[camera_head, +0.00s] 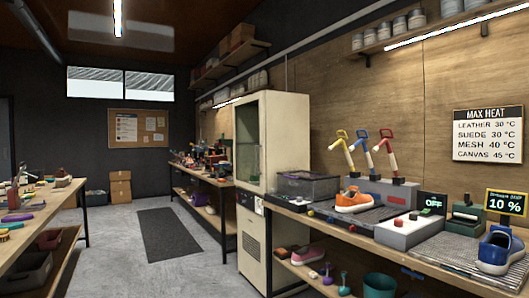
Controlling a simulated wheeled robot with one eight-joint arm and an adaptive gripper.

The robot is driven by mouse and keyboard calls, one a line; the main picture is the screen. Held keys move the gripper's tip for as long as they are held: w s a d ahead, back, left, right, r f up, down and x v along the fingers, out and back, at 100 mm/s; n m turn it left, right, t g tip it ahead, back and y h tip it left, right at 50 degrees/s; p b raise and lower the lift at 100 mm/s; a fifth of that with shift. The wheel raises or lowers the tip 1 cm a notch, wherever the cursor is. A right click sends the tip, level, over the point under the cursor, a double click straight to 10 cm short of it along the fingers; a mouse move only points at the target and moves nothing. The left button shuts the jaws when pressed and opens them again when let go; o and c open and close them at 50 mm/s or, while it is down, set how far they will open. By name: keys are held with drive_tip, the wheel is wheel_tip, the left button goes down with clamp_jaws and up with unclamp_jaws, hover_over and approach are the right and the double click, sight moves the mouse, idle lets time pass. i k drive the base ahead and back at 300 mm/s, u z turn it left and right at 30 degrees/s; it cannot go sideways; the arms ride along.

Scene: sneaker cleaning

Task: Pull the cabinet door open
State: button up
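A tall cream cabinet (287,137) stands against the right wall, between two stretches of workbench. Its upper door (247,105) faces left, with a cream frame around a dark glass pane, and looks shut. A thin upright handle (256,163) seems to show at the right part of the door, but it is small. Below the door is a lower panel (252,240) with vents. My gripper is not in this view, so its state and its distance from the door are hidden.
A workbench with sneakers, including an orange one (356,200), fills the right foreground. Another bench (200,174) stands beyond the cabinet. A cluttered table (60,198) is at the left. The grey floor (140,268) between is clear, with a dark mat (167,232).

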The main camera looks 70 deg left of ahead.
sight(260, 95)
drive_tip(key=u, duration=2.45)
drive_tip(key=i, duration=2.35)
drive_tip(key=u, duration=0.75)
drive_tip(key=i, duration=1.3)
drive_tip(key=u, duration=0.65)
